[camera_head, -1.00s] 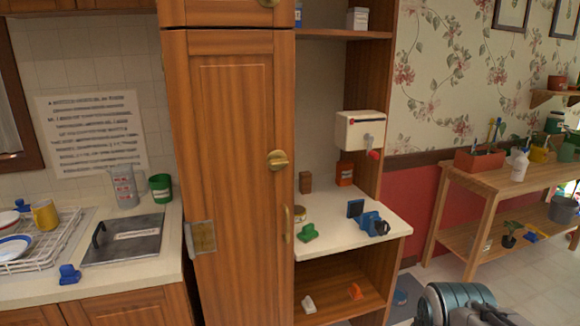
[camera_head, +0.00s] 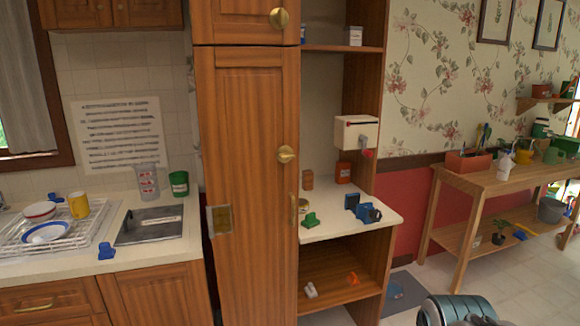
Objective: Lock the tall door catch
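The tall door (camera_head: 245,150) is a closed wooden cabinet door in the middle of the head view. A round brass catch (camera_head: 286,154) sits at its right edge, about halfway up the view. A vertical brass handle (camera_head: 294,207) is lower on the same edge. Another brass catch (camera_head: 279,18) is on the upper cabinet door (camera_head: 235,15). I cannot tell from here whether the catch is locked. Part of my arm shows at the bottom right, well below and right of the door. My gripper's fingers are not in view.
A counter (camera_head: 150,250) with a dish rack (camera_head: 45,235) is at left. An open shelf unit (camera_head: 370,215) with small blocks and a white box (camera_head: 356,132) adjoins the door at right. A wooden plant bench (camera_head: 490,180) stands far right. A grey mat (camera_head: 408,292) lies on the floor.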

